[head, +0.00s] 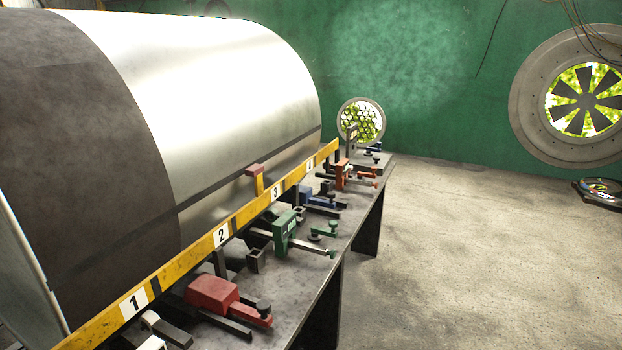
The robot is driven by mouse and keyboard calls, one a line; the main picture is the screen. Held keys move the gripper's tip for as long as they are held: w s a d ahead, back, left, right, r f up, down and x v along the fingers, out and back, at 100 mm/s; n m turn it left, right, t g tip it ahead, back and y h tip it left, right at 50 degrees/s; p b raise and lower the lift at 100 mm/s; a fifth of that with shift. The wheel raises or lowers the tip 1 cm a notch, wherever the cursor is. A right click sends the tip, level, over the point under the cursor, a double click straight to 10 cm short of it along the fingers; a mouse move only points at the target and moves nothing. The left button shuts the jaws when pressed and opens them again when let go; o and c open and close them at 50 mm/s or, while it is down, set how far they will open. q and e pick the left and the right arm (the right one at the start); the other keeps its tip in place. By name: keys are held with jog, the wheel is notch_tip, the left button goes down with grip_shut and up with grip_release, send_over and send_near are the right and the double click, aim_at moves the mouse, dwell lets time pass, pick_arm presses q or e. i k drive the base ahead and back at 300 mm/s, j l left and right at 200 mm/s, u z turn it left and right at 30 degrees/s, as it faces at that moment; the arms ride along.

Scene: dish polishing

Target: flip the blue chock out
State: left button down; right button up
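A blue chock (311,196) sits on a clamp-like fixture on the dark bench, beside the yellow rail (190,256) near its number 3 label. It is partly hidden behind the green chock (285,229). Another small blue piece (375,147) shows at the bench's far end, too small to make out well. Neither of my grippers shows in the head view.
A large metal drum (225,90) lies behind the rail. A red chock (212,293) is nearest and an orange one (342,171) stands farther along the bench (296,278). The concrete floor (470,250) right of the bench is mostly clear.

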aim_at(305, 192)
jog(key=i+l+u, duration=0.15)
jog(key=i+l, duration=0.2)
jog(key=i+l+u, duration=0.1)
jog(key=i+l, duration=0.25)
jog(key=i+l+u, duration=0.15)
jog(key=i+l, duration=0.2)
jog(key=l, duration=0.15)
jog(key=i+l+u, duration=0.1)
jog(key=i+l, duration=0.2)
jog(key=l, duration=0.15)
jog(key=i+l, duration=0.3)
jog(key=l, duration=0.15)
jog(key=i+l, duration=0.25)
jog(key=l, duration=0.15)
jog(key=i+l, duration=0.3)
jog(key=l, duration=0.15)
jog(key=i+l, duration=0.3)
jog(key=l, duration=0.15)
jog(key=i+l, duration=0.25)
jog(key=l, duration=0.15)
jog(key=u, duration=0.05)
